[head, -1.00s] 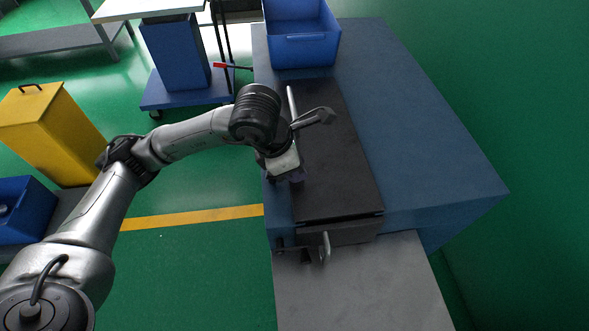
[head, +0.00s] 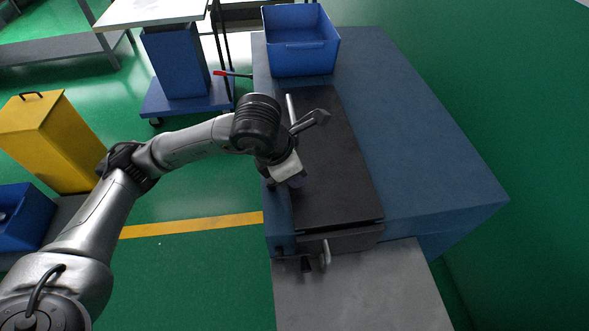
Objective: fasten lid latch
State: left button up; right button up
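The dark lid (head: 335,160) lies flat over a long box on the blue bench. At its near end a metal latch loop (head: 326,252) stands on the front face, with a small black part (head: 306,265) beside it. A light rod (head: 291,107) shows at the lid's far left edge. My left gripper (head: 297,182) is over the lid's left edge, pointing down, with its fingers mostly hidden by its own body. I cannot tell whether it touches the lid. My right gripper is out of view.
A blue bin (head: 300,45) stands on the bench (head: 430,150) behind the lid. A grey surface (head: 355,290) lies in front of the box. A yellow bin (head: 50,140) and a blue cart (head: 180,95) stand on the floor at left. The bench right of the lid is clear.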

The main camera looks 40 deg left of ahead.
aim_at(273, 185)
pick_arm(q)
jog(key=shift+o, duration=1.2)
jog(key=shift+s+a+r, duration=0.1)
jog(key=shift+r, duration=0.3)
jog(key=p+v, duration=0.3)
jog(key=v, duration=1)
jog(key=shift+p, duration=0.4)
